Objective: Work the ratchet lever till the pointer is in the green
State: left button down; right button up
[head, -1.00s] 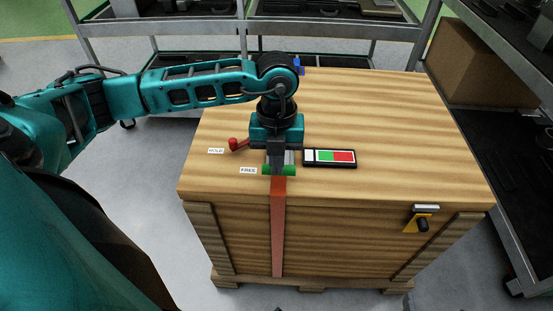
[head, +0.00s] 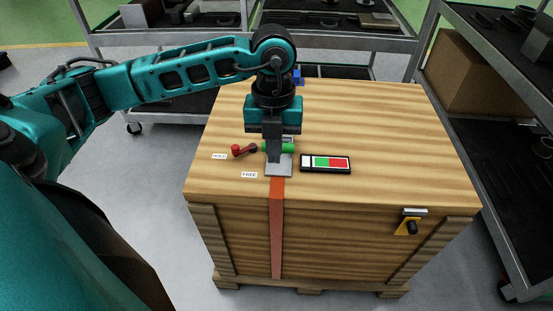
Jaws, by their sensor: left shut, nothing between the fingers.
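The ratchet sits on the wooden crate top (head: 360,120), with a grey metal base plate (head: 279,170) and an orange strap (head: 277,215) running down the crate's front. Its lever has a green grip (head: 289,148). My left gripper (head: 273,158) is shut and points down at the green grip, hiding part of it; I cannot tell whether they touch. A red-knobbed small lever (head: 237,151) points left, near the HOLD label (head: 219,156); the FREE label (head: 249,174) is nearer the front. The gauge (head: 325,163) shows white, green and red fields; I cannot make out its pointer. My right gripper is out of view.
A yellow bracket with a black knob (head: 410,226) is on the crate's front right. A small blue part (head: 298,77) is at the back edge. Metal shelves stand behind and to the right, with a cardboard box (head: 470,65). The crate top's right half is clear.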

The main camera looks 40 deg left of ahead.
pick_arm(q)
jog(key=r, duration=0.1)
jog(key=s+r, duration=0.1)
jog(key=r, duration=0.2)
jog(key=shift+s+d+r, duration=0.15)
jog(key=shift+d+r, duration=0.15)
jog(key=shift+d, duration=0.05)
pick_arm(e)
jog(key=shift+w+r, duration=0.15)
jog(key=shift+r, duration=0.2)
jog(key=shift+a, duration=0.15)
